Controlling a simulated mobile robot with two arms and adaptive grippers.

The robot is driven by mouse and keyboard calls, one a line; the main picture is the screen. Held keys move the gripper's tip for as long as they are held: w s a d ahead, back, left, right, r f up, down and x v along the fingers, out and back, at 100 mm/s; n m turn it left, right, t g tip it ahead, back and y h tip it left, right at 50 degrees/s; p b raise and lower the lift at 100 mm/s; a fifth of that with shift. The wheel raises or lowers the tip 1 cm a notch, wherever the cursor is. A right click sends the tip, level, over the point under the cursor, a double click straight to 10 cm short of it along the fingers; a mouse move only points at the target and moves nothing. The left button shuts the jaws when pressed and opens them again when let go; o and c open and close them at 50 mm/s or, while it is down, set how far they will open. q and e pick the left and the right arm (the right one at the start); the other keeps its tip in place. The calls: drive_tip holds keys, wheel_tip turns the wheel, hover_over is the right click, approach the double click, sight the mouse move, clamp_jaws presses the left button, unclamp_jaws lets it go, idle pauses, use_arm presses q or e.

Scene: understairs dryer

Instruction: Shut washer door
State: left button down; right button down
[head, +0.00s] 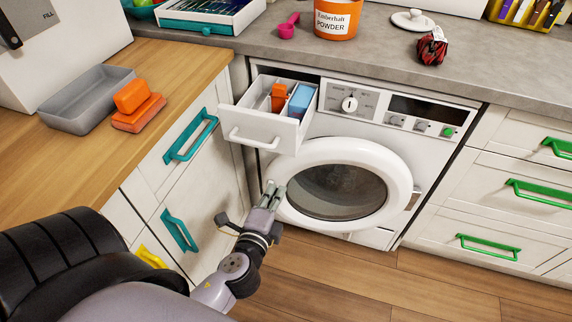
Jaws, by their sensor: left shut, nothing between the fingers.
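The washer (430,165) is white and built in under the grey counter. Its round door (398,165) has a thick white rim and dark glass. The door appears to stand slightly off the washer's front, with a small latch-like part (413,198) showing at its right edge. How wide the gap is, I cannot tell. My left gripper (273,194) is shut and empty, with its fingertips at the door's left rim. Whether they touch the rim is unclear. My right gripper is out of view.
The washer's detergent drawer (264,132) is pulled out above the door's left side, with orange and blue items inside. Cabinets with teal handles (190,135) stand close on the left, and green-handled drawers (487,247) on the right. Wooden floor (350,285) in front is clear.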

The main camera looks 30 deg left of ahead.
sight(291, 158)
use_arm(q)
drive_tip(key=x, duration=1.1)
drive_tip(key=shift+w+a+f, duration=0.15)
drive_tip(key=shift+w+a, duration=0.05)
drive_tip(key=shift+w, duration=0.4)
drive_tip(key=shift+w, duration=0.1)
